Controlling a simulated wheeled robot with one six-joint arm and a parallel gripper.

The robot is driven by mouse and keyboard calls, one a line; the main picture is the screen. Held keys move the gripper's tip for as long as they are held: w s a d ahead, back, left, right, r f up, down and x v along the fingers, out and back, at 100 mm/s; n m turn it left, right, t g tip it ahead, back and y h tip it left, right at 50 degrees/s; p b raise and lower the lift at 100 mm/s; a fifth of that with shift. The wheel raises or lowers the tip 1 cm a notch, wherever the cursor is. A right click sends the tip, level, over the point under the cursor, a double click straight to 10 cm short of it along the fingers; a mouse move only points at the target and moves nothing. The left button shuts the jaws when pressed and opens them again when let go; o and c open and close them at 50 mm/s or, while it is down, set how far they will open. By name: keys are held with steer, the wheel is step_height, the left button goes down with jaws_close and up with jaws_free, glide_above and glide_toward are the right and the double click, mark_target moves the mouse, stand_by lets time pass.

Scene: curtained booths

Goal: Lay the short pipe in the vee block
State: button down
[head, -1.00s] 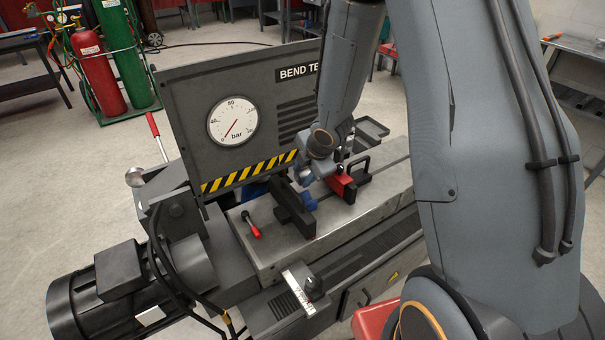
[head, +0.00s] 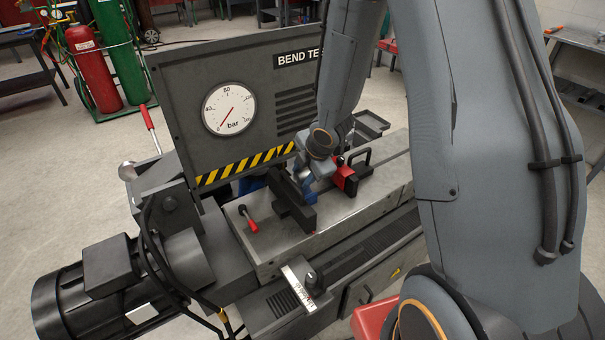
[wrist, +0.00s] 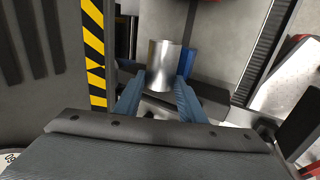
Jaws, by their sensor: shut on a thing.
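My gripper (wrist: 160,98) has blue fingers and is shut on the short pipe (wrist: 164,62), a shiny silver cylinder in the wrist view. In the head view my gripper (head: 311,186) is low over the machine bed, beside a black bar (head: 291,205). The pipe is hard to make out there. A blue piece (wrist: 188,62) lies just right of the pipe in the wrist view. It may be the vee block, but its groove is not visible. I cannot tell whether the pipe touches it.
A grey panel (head: 180,90) with gauge and hazard stripe stands close behind the bed (head: 345,208). A red block (head: 344,178) with black handle is right of my gripper. A red-handled lever (head: 248,220) sits front left.

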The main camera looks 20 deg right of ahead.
steer(key=shift+f+b, duration=1.85)
steer(key=shift+b, duration=0.1)
steer(key=c, duration=1.3)
jaws_free()
steer(key=shift+c, duration=0.2)
steer(key=o, duration=0.6)
